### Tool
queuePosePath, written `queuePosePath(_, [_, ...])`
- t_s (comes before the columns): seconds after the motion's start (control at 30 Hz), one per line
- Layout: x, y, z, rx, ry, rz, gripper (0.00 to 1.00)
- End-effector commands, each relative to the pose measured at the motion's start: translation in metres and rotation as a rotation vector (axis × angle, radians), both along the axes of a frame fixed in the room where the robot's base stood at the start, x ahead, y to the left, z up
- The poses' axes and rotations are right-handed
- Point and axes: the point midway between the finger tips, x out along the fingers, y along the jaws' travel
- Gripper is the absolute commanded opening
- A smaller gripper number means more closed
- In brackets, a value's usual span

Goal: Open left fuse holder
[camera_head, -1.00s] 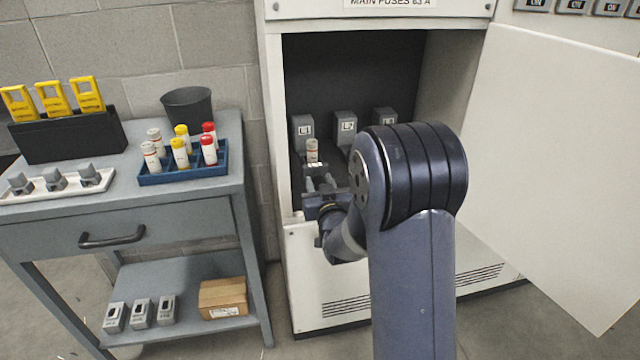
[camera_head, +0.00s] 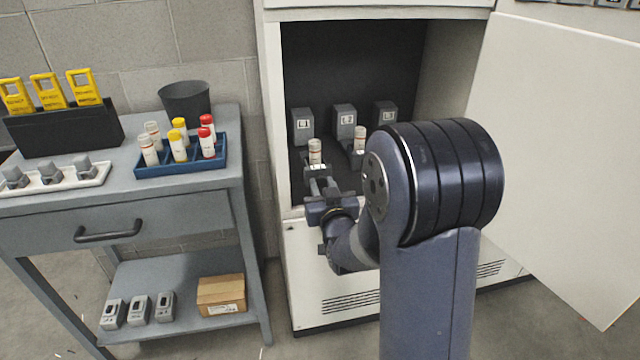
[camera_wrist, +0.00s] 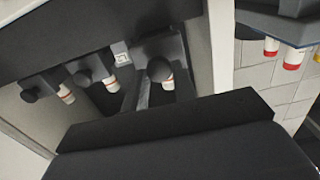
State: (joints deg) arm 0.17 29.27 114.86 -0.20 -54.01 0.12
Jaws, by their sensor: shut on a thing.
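The left fuse holder (camera_head: 302,124), marked L1, is at the left inside the open cabinet. A pale fuse with a red band (camera_head: 315,152) stands upright in front of its grey block. My gripper (camera_head: 319,183) is at the front of this holder, just below the fuse, and is shut on its front part. The fingers partly hide the grip. The wrist view shows a dark round knob (camera_wrist: 159,69) and a banded fuse (camera_wrist: 167,83) beyond my dark gripper body; the contact is hidden there.
The cabinet door (camera_head: 555,150) is swung open at right. A grey cart (camera_head: 215,215) at left carries a blue fuse tray (camera_head: 183,169) and a dark cup (camera_head: 186,101).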

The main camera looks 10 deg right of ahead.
Motion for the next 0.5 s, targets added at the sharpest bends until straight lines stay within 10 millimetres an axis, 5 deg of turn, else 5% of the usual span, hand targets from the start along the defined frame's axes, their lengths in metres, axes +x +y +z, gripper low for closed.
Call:
queuePosePath(0.2, [-0.035,0.0,-0.001,0.0,-0.006,0.0,0.0])
queuePosePath(0.5, [-0.05,0.0,0.001,0.0,-0.005,0.0,0.0])
